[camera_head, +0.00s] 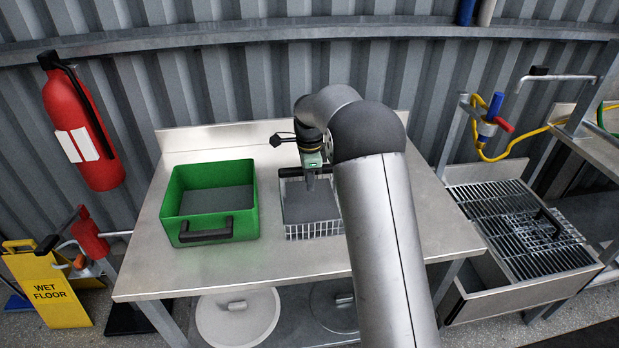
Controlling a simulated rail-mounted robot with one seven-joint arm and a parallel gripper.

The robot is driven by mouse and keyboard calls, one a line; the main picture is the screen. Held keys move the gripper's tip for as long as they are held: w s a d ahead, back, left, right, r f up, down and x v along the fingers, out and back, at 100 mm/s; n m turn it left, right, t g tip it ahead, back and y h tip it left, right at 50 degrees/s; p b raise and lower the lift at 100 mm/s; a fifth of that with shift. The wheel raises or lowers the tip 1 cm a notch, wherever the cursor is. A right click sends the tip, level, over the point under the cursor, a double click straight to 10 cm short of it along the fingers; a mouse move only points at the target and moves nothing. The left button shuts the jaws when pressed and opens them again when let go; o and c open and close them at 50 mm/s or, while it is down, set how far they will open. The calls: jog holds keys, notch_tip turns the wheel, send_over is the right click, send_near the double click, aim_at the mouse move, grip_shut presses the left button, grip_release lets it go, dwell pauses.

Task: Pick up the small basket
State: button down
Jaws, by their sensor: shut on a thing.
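The small basket (312,230) is a white wire basket with a grey inside, standing on the steel table (300,259) right of a green tote. My gripper (309,186) points down over the basket's far part. It is shut on the basket, though the exact contact is small and hard to see. My arm hides the basket's right side. I cannot tell whether the basket is clear of the table.
The green tote (247,185) with a black handle stands close to the basket's left. A rack with a slatted grate (520,235) is at the right. A red extinguisher (85,125) hangs at the left, above a yellow wet-floor sign (45,290). The table's front strip is bare.

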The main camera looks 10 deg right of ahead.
jog(key=c, duration=1.2)
grip_release()
notch_tip(320, 180, up, 12)
jog(key=shift+f, duration=0.2)
jog(key=shift+s+r, duration=0.1)
jog(key=shift+r, duration=0.35)
jog(key=s+f+n, duration=0.2)
jog(key=s+n, duration=1.2)
jog(key=s, duration=1.5)
jog(key=s+f+n, duration=0.1)
jog(key=s, duration=0.2)
jog(key=s+f+n, duration=0.2)
jog(key=s, duration=0.1)
jog(key=s+f+n, duration=0.1)
jog(key=s+f, duration=0.1)
jog(key=s, duration=0.2)
jog(key=shift+s+f+n+t, duration=0.1)
jog(key=shift+n+t, duration=0.2)
jog(key=shift+n, duration=0.1)
jog(key=shift+c, duration=0.6)
